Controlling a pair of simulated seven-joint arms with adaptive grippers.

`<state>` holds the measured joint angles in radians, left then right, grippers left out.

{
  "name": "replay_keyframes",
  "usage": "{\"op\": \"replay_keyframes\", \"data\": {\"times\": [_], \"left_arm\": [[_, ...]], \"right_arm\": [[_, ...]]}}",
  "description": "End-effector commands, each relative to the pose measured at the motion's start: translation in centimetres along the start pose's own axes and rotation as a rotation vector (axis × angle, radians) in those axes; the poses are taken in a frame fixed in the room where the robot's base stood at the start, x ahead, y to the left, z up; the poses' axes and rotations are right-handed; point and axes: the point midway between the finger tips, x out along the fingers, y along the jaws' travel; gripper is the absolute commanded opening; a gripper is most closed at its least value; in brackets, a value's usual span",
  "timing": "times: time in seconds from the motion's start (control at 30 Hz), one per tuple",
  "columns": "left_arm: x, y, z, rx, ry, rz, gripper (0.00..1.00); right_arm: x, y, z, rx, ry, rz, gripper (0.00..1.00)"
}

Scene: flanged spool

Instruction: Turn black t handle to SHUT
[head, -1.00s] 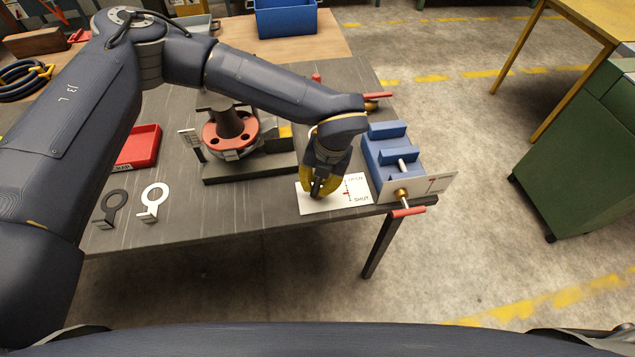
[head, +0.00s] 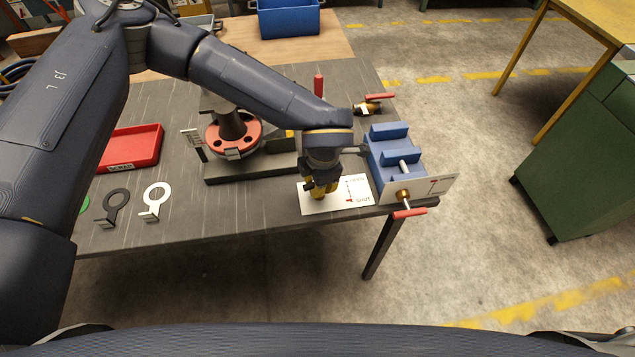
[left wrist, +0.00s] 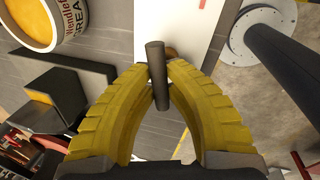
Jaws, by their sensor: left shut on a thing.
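The black T handle (left wrist: 155,62) shows in the left wrist view as a dark bar between the yellow fingertips of my left gripper (left wrist: 160,80). The fingers are shut on it. In the head view my left gripper (head: 320,190) points down over the white card (head: 345,202), and the fingers hide the handle there. The card carries a vertical scale with OPEN at the top and SHUT (head: 362,199) at the bottom. The handle's exact angle against the scale cannot be told. My right gripper is not in view.
A blue block fixture (head: 392,160) with a red-handled brass valve (head: 403,197) stands right of the card. A red flanged spool (head: 232,135) is to the left. A red tray (head: 132,148) and ring-shaped tools (head: 155,200) lie farther left. The table's front edge is close.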

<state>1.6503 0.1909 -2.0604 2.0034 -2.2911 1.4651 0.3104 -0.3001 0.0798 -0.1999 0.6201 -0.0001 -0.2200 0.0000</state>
Motion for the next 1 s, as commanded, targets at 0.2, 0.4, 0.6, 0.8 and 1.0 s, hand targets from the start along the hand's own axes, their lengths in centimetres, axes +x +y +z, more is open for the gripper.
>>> {"op": "replay_keyframes", "data": {"times": [0.2, 0.4, 0.6, 0.8, 1.0], "left_arm": [[-0.03, 0.1, -0.01, 0.128, -0.025, 0.0, 0.0], [-0.03, 0.13, 0.02, 0.201, -0.04, 0.0, 0.0], [-0.03, 0.15, 0.03, 0.235, -0.047, 0.0, 0.0], [-0.03, 0.16, 0.03, 0.242, -0.048, 0.001, 0.0], [-0.03, 0.17, 0.04, 0.242, -0.048, 0.001, 0.0]], "right_arm": [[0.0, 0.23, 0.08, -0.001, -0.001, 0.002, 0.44], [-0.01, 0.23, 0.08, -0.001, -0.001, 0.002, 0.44], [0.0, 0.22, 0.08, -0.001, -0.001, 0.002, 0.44], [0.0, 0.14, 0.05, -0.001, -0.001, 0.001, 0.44], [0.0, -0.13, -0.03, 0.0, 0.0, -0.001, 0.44]]}}
